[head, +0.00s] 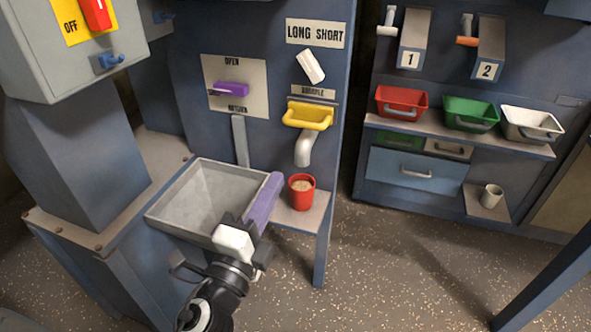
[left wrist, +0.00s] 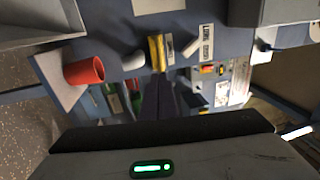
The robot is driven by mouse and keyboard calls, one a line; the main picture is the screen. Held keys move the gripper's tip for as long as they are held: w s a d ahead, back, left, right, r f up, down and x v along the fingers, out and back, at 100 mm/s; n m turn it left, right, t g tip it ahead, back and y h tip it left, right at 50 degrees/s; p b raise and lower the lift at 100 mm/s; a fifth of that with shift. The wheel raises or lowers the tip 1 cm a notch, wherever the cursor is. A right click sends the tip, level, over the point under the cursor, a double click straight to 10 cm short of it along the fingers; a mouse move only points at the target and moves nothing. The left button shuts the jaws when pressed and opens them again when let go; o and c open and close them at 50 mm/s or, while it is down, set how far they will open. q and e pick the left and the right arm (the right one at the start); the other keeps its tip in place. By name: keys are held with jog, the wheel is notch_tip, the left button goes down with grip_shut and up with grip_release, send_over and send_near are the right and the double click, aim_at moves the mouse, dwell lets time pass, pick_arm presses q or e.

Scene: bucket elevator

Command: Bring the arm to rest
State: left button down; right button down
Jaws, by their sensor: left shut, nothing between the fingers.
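My left gripper (head: 274,180) reaches in from the bottom of the head view, its purple fingers closed together with nothing between them. It appears in front of the right edge of the grey hopper (head: 172,206); I cannot tell whether it touches the rim. Its closed fingers also show dark in the left wrist view (left wrist: 157,82). The red cup (head: 301,197), with pale grainy contents, stands on a small ledge just right of the fingers, apart from them in the picture. It shows lying sideways in the rotated left wrist view (left wrist: 85,71). My right gripper is not in view.
Above the ledge are a yellow tray (head: 307,116), a grey spout (head: 304,150), a white switch (head: 310,67) and a purple lever (head: 231,89). Red (head: 401,103), green (head: 470,114) and white (head: 532,125) bins stand on a right-hand shelf. The floor between is clear.

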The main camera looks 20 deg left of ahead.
pick_arm(q)
jog(key=shift+s, duration=0.1)
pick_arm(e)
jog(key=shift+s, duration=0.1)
